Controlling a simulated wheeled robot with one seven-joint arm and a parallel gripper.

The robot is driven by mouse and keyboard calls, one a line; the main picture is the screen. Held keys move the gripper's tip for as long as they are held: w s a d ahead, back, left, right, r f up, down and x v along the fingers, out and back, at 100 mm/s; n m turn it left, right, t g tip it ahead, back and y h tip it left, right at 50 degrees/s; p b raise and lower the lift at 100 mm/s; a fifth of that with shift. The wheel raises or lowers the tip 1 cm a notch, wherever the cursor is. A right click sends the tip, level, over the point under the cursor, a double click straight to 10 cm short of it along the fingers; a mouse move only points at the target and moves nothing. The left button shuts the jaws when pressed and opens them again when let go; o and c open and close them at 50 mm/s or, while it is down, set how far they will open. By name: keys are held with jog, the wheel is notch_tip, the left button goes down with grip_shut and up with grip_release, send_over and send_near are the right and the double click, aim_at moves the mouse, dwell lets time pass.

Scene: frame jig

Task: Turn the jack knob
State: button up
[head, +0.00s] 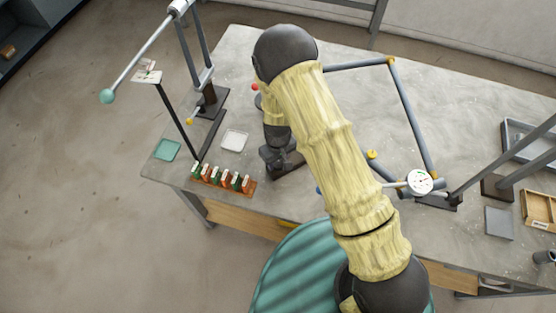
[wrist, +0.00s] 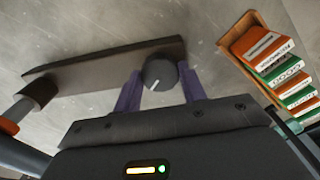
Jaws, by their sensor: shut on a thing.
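The jack knob (wrist: 160,75) is a dark grey round knob with a white line on its face, seen in the wrist view. The line points to the lower left. My gripper (wrist: 159,78) has its two purple fingers on either side of the knob and is shut on it. In the wrist view a dark flat bar (wrist: 105,68) lies behind the knob on the grey table. In the head view my arm covers the middle of the table, and the knob and fingertips cannot be made out beside the dark block (head: 284,166).
A wooden rack of labelled green and orange blocks (head: 222,178) stands close to the left, and at right in the wrist view (wrist: 250,47). A grey tube frame (head: 408,105) and a dial gauge (head: 420,181) are right of my arm. A post with a teal-tipped lever (head: 107,96) rises at left.

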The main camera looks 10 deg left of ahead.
aim_at(279, 162)
jog(key=shift+m, duration=0.6)
jog(key=o, duration=1)
notch_tip(279, 162, up, 17)
jog(key=b, duration=0.3)
jog(key=shift+r+b, duration=0.2)
jog(key=shift+b, duration=0.15)
jog(key=shift+d, duration=0.1)
